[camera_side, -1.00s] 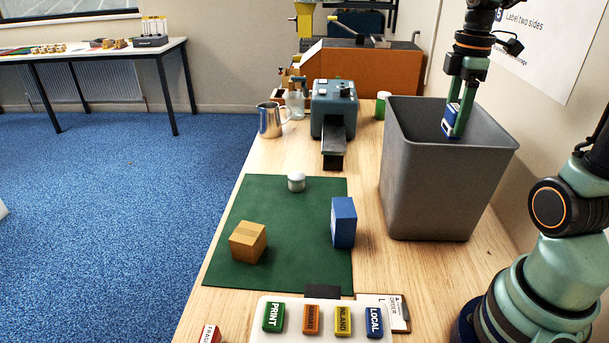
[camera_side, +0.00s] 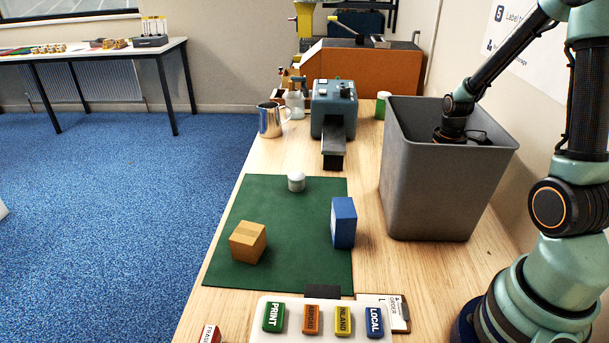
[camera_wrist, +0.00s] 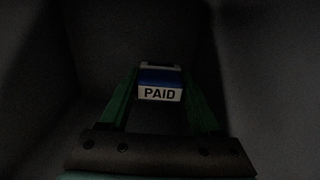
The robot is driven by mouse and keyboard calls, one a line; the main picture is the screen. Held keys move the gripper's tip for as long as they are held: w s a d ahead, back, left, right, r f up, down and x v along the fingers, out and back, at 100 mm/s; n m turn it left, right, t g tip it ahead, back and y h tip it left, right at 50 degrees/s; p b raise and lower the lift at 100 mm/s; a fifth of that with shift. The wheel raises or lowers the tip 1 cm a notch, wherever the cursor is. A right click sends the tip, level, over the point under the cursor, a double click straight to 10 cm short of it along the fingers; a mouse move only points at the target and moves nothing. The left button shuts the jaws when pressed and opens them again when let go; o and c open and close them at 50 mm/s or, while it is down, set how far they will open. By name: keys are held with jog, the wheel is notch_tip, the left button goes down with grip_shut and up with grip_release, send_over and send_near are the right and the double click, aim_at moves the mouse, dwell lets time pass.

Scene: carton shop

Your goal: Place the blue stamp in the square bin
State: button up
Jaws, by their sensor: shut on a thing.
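The square bin (camera_side: 437,190) is a tall grey open-topped container on the right of the table. My arm reaches down into it in the side view, and its walls hide my gripper there. In the dark wrist view my gripper (camera_wrist: 160,95) is shut on the blue stamp (camera_wrist: 160,79). The stamp is blue and white, with PAID on its pale face, and sits between the two green fingers. The bin's dim grey walls surround it. I cannot tell how far the stamp is above the bin's floor.
A green mat (camera_side: 290,205) holds a brown carton (camera_side: 248,242), a blue box (camera_side: 343,222) and a small white-topped object (camera_side: 296,181). A white tray (camera_side: 290,325) of labelled blocks lies in front. A grey machine (camera_side: 334,108) and a metal jug (camera_side: 270,120) stand behind.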

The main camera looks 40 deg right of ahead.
jog(key=shift+f, duration=2.25)
jog(key=shift+f, duration=0.2)
jog(key=o, duration=1.4)
jog(key=shift+r, duration=0.1)
notch_tip(320, 180, up, 12)
jog(key=shift+r, duration=0.15)
notch_tip(320, 180, down, 12)
jog(key=shift+f, duration=0.2)
jog(key=shift+r, duration=0.15)
